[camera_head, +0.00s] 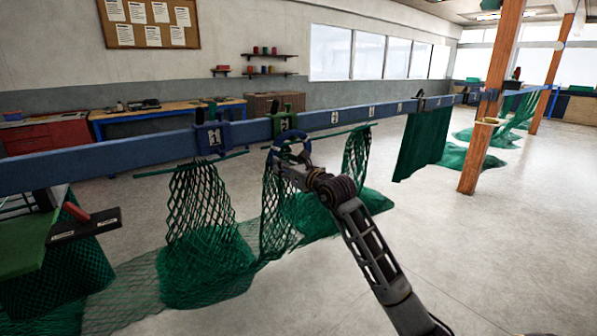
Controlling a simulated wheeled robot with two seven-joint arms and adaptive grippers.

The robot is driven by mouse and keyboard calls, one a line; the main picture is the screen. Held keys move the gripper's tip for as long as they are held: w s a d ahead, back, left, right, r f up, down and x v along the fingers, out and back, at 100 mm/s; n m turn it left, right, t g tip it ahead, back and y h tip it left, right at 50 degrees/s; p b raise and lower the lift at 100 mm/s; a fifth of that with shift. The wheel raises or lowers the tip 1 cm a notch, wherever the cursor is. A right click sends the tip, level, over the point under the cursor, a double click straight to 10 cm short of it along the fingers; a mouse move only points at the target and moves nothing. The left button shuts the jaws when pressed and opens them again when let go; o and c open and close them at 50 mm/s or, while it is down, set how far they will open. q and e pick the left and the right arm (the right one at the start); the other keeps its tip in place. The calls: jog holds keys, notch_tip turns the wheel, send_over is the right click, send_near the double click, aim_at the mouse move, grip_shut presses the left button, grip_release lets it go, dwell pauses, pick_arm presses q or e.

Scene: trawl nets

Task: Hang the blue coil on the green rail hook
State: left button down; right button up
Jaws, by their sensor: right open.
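The blue coil (306,147) is a ring at the second clamp on the long blue rail (100,154). It hangs around or against the green hook (284,122) there; the gripper and net behind make the exact contact hard to tell. My right gripper (283,165) is at the coil's lower part, with its arm coming in from the lower right. Its jaws are open, close to the coil or touching it. My left gripper is not in view.
Green nets (200,215) hang below the rail and spread on the floor. A wooden post (490,105) stands at right. A green board (25,245) is at lower left. Floor at right is clear.

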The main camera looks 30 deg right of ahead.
jog(key=s, duration=0.6)
jog(key=shift+s+d, duration=0.15)
jog(key=shift+d, duration=0.05)
dwell(0.6)
